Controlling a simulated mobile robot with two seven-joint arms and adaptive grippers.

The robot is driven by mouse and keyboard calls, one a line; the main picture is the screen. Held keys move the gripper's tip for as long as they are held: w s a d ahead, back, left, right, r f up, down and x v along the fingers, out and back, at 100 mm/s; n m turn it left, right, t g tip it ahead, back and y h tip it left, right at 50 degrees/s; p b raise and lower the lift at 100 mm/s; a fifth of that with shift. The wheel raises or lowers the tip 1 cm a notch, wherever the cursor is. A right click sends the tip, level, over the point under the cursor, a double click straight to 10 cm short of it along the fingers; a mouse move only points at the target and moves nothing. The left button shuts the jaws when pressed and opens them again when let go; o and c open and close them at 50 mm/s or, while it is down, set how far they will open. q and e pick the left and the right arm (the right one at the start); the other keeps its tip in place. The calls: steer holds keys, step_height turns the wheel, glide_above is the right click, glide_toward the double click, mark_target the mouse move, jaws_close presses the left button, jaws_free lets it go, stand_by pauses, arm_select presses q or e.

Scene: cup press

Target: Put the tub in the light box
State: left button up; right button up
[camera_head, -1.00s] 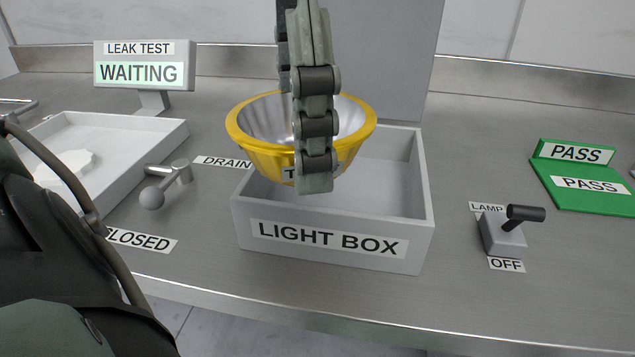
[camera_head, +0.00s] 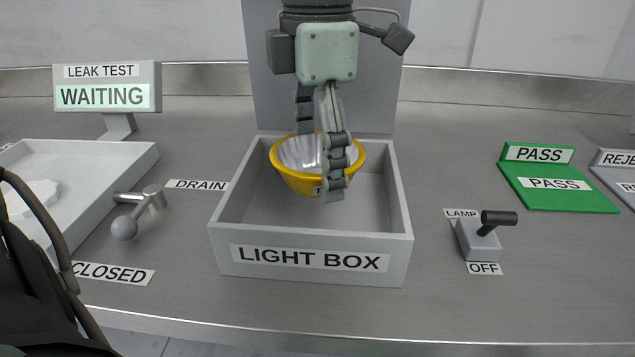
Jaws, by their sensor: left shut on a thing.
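The tub (camera_head: 290,178) is a yellow bowl with a silvery inside. It is upright, within the outline of the light box (camera_head: 225,258), a grey open-topped box with a tall back panel. I cannot tell whether the tub touches the box floor. My left gripper (camera_head: 322,170) points down from above and is shut on the tub's wall, one finger in front covering part of the tub and its label. My right gripper is not in view.
A lamp switch (camera_head: 478,240) marked OFF stands right of the box, with a green PASS pad (camera_head: 555,190) beyond. At left are a drain lever (camera_head: 140,212), a white tray (camera_head: 110,165) and a LEAK TEST sign (camera_head: 107,90) reading WAITING. The counter's front strip is clear.

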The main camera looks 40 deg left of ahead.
mark_target(317, 189)
arm_select(q)
step_height(317, 189, down, 4)
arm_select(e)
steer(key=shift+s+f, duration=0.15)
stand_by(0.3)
arm_select(q)
steer(key=shift+f, duration=0.15)
steer(key=o, duration=0.7)
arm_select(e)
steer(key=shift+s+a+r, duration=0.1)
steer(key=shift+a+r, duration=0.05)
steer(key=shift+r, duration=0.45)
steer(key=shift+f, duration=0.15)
